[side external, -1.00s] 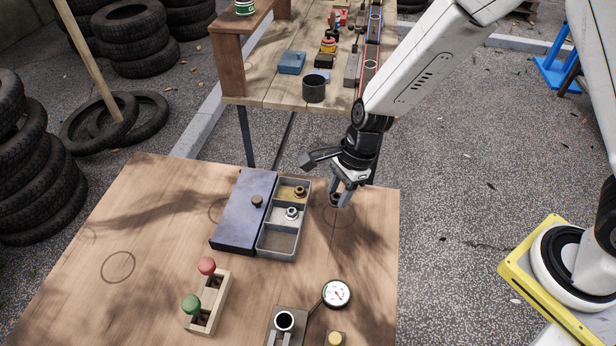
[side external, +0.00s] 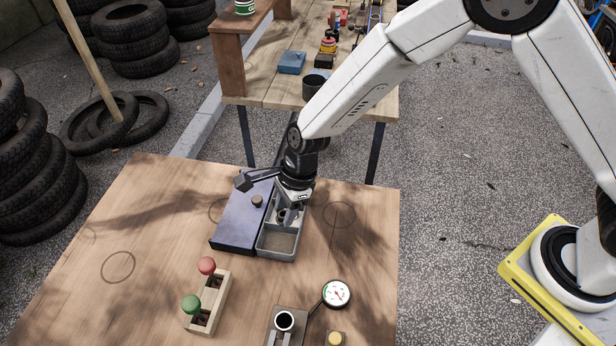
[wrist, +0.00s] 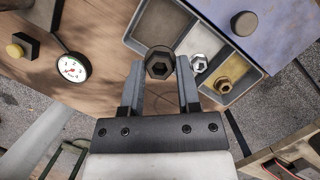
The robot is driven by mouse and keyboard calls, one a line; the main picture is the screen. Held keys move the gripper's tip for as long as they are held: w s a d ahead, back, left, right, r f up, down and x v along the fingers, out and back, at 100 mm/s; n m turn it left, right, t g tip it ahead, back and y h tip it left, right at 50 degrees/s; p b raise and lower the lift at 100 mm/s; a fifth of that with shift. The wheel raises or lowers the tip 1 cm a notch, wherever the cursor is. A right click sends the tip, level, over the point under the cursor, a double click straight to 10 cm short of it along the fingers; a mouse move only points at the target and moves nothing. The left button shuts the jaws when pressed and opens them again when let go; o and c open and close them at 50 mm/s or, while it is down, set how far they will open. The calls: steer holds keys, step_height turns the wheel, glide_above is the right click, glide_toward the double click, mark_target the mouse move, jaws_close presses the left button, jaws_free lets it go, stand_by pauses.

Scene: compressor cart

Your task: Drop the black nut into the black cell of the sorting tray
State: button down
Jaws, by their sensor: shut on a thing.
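The black nut (wrist: 160,63) is between the two fingertips of my gripper (wrist: 160,72) in the wrist view, its hole facing the camera. In the side view my gripper (side external: 286,214) points down over the sorting tray (side external: 278,256), around its middle. The tray's near cell (side external: 281,243) is empty, with a dull grey-brown floor; it also shows in the wrist view (wrist: 160,22). A silver nut (wrist: 198,63) lies in the middle cell and a brass nut (wrist: 223,85) in the far cell. In the side view my gripper hides much of these two cells.
A blue-purple panel with a dark knob (side external: 257,201) lies against the tray's left side. A wooden stand with red and green knobs (side external: 207,290), a gauge (side external: 336,293) and a fixture with a dark-topped cylinder (side external: 284,320) stand nearer. The table's left is clear.

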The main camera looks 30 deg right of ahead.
steer(key=shift+f, duration=2.7)
steer(key=shift+c, duration=1.2)
jaws_free()
steer(key=shift+d+r, duration=0.1)
steer(key=shift+r, duration=0.05)
steer(key=v, duration=0.7)
steer(key=shift+r, duration=0.25)
steer(key=shift+d, duration=0.1)
